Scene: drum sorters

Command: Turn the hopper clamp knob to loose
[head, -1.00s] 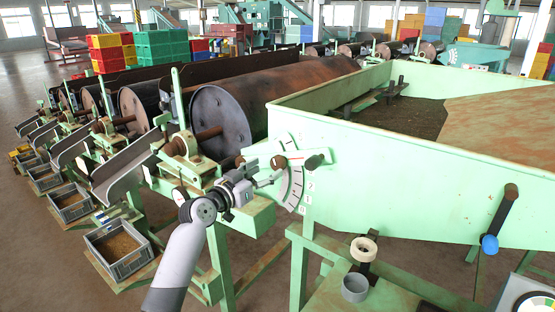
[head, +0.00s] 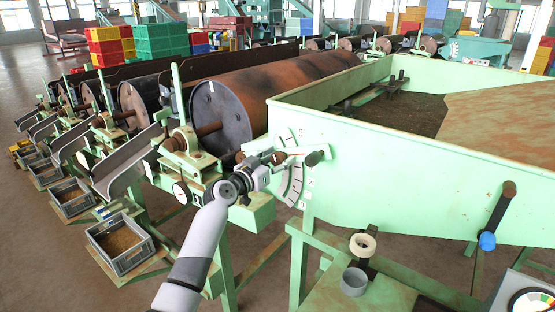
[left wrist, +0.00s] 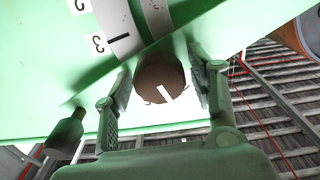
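The clamp knob, a round brown knob with a white pointer mark, sits on the green hopper wall and shows in the left wrist view (left wrist: 160,82). In the head view it is a small dark knob (head: 279,158) beside the curved white scale (head: 293,185). My left gripper (head: 270,161) is at the knob. In the left wrist view the open fingers (left wrist: 161,90) stand on both sides of the knob, with narrow gaps seeming to remain. The pointer slants across the knob's face; I cannot tell which setting it marks. My right gripper is not in view.
The green hopper wall (head: 400,178) extends right, carrying a blue-ended handle (head: 488,240). A grey cup (head: 354,281) stands on the frame below. Rusty drums (head: 222,112) lie behind my left arm.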

